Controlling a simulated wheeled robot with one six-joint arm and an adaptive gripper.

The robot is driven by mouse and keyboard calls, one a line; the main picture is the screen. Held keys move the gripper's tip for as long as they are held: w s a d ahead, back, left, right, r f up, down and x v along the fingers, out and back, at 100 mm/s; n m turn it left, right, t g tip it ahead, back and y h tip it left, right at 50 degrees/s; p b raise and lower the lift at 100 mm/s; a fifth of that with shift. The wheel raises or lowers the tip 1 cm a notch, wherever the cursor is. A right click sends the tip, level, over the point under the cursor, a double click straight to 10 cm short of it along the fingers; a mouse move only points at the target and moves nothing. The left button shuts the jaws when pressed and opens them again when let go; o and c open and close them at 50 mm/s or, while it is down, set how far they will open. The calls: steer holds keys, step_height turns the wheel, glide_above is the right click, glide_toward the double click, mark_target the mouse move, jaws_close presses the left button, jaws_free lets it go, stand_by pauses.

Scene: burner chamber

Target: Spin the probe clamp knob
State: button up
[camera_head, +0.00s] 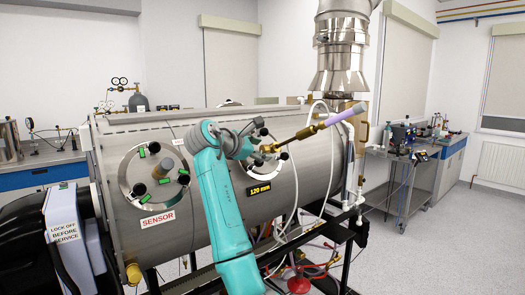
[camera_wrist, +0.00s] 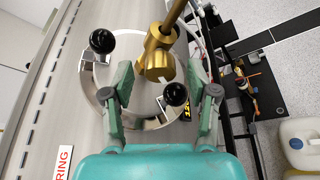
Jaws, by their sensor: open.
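The brass clamp (camera_wrist: 157,58) holds a rod that runs up out of the wrist view; in the head view the brass fitting (camera_head: 270,148) carries a long lilac-tipped probe (camera_head: 340,115). Two black round knobs show in the wrist view: an upper left knob (camera_wrist: 102,40) and a lower right knob (camera_wrist: 175,93). I cannot tell which is the probe clamp knob. My gripper (camera_wrist: 160,74) is open, its fingers on either side of the brass clamp's lower end. The lower right knob appears just inside the right finger. Contact is unclear. In the head view my arm partly hides the port.
The steel chamber (camera_head: 300,185) carries a port ring (camera_wrist: 145,122) around the clamp. A second port (camera_head: 150,175) above the SENSOR label is at left. White hoses (camera_head: 297,190) hang at right. A yellowish jug (camera_wrist: 300,143) stands on the floor.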

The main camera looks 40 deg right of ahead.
steer(key=shift+w+d+f, duration=0.15)
steer(key=shift+d+f, duration=0.05)
steer(key=shift+d, duration=0.5)
jaws_close()
steer(key=shift+f+m+t+h, duration=0.1)
steer(key=shift+m+t+h, duration=0.4)
steer(key=shift+m+t, duration=0.9)
steer(key=shift+m+g, duration=0.4)
jaws_free()
steer(key=shift+a, duration=0.15)
steer(key=v, duration=1.1)
steer(key=shift+s+a, duration=0.2)
steer(key=shift+a, duration=0.15)
